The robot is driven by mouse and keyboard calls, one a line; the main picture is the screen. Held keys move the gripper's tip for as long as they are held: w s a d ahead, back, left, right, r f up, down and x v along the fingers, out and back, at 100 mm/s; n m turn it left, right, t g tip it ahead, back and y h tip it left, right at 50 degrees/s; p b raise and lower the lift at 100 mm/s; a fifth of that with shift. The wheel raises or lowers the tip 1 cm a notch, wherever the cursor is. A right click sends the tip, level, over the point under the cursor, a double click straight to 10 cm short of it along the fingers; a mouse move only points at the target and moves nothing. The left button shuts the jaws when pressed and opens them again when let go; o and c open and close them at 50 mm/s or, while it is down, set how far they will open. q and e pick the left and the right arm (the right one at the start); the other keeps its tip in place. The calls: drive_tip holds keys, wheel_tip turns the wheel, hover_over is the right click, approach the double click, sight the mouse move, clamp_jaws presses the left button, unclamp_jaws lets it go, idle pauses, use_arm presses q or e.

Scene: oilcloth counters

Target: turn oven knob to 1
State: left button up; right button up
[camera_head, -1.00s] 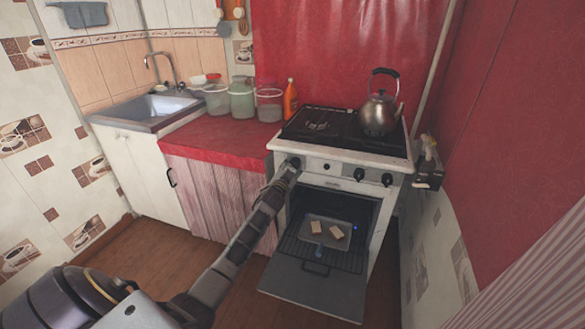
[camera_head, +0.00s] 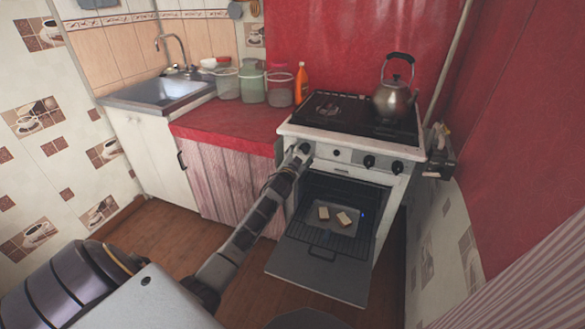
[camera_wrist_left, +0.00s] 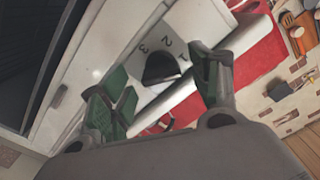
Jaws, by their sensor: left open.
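The white stove's oven knob (camera_wrist_left: 160,68) is black, with the numerals 1, 2 and 3 printed around it in the left wrist view. It sits at the left end of the stove's front panel, where my gripper partly covers it in the head view. My left gripper (camera_head: 299,156) reaches to this knob. In the left wrist view its green-padded fingers are open, one on each side of the knob. I cannot tell whether they touch it. The knob's exact setting is unclear. My right gripper is out of view.
The oven door (camera_head: 320,269) hangs open below the panel, with a tray (camera_head: 350,229) holding pale slices inside. A kettle (camera_head: 395,98) stands on the hob. Jars (camera_head: 252,85) stand on the red counter (camera_head: 225,123).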

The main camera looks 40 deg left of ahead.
use_arm(q)
drive_tip(key=v, duration=1)
drive_tip(key=shift+s, duration=0.35)
drive_tip(key=shift+d, duration=0.15)
idle(0.6)
